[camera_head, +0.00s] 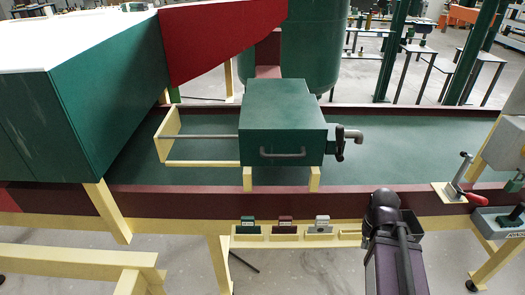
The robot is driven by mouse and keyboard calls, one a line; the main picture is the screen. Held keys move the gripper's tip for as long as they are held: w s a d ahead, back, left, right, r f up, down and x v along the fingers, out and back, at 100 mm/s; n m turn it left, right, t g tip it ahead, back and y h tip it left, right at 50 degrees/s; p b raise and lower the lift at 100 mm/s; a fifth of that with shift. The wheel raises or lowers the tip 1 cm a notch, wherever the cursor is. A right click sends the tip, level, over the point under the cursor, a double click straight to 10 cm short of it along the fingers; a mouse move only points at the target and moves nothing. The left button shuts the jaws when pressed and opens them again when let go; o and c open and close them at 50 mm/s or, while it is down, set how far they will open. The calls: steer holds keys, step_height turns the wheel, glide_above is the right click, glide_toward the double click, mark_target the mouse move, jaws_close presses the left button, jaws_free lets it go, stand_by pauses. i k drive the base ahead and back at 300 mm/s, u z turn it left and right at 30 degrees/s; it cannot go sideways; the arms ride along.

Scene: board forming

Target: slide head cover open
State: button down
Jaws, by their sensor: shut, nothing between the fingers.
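The head cover is a dark green box (285,112) with a dark bar handle (282,154) on its front face. It sits on cream supports above the green belt bed, near the middle of the view. A cream frame with a grey rail (200,137) extends from its left side, and that stretch is uncovered. A grey pipe with a dark fitting (340,142) sticks out on its right. My purple and black arm parts rise at the bottom, right of the middle, apart from the cover. I cannot make out my gripper's fingers.
A dark red side rail (350,200) runs along the front. Below it are green, dark red and grey tags (285,224) on a cream ledge. A red-handled clamp (468,190) stands at the right. A large green hood (90,100) fills the left.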

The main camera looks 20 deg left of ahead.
mark_target(275, 130)
steer(key=u, duration=0.75)
steer(key=k, duration=0.95)
steer(key=z, duration=0.05)
steer(key=i, duration=0.8)
steer(key=u, duration=0.05)
